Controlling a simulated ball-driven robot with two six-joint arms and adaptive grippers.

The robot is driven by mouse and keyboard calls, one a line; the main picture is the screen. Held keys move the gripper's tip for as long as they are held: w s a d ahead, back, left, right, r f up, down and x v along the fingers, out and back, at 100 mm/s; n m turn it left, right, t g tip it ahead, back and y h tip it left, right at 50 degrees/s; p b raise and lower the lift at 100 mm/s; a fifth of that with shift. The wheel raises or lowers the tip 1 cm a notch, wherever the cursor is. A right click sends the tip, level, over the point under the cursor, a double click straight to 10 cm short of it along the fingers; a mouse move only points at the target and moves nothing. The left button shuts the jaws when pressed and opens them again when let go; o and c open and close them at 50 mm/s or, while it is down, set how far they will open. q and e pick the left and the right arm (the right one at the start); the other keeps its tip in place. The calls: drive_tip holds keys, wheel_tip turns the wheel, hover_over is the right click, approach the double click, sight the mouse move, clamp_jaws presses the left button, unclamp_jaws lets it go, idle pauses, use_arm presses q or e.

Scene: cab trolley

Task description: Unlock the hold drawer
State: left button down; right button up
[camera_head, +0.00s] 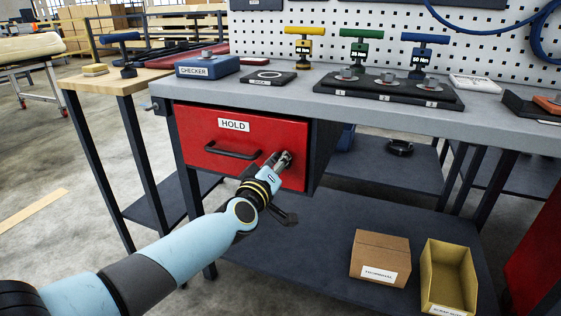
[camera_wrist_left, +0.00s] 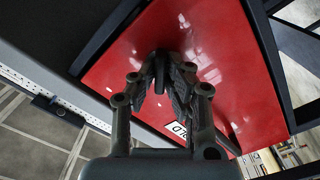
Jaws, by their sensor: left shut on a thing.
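The red hold drawer (camera_head: 285,131) is closed under the grey bench top, with a white HOLD label (camera_head: 234,125) and a black bar handle (camera_head: 232,152). My left gripper (camera_head: 284,157) is at the right part of the drawer front, right of the handle. In the left wrist view the red front (camera_wrist_left: 125,58) fills the middle, and my left gripper (camera_wrist_left: 162,68) is shut on a small dark key-like piece (camera_wrist_left: 159,72) at the front. The fingers hide most of this piece and any lock around it. My right gripper is not in view.
On the bench stand a blue CHECKER box (camera_head: 207,66), a black pad with a ring (camera_head: 267,77) and a black tray (camera_head: 388,92). Yellow, green and blue tools stand by the pegboard. A cardboard box (camera_head: 380,255) and a yellow bin (camera_head: 447,275) sit on the lower shelf.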

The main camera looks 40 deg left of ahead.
use_arm(q)
drive_tip(key=n+b, duration=0.1)
drive_tip(key=n, duration=0.7)
drive_tip(key=shift+f, duration=0.2)
drive_tip(key=shift+n, duration=0.4)
drive_tip(key=c, duration=1.4)
unclamp_jaws()
drive_tip(key=shift+a, duration=0.1)
drive_tip(key=v, duration=1.2)
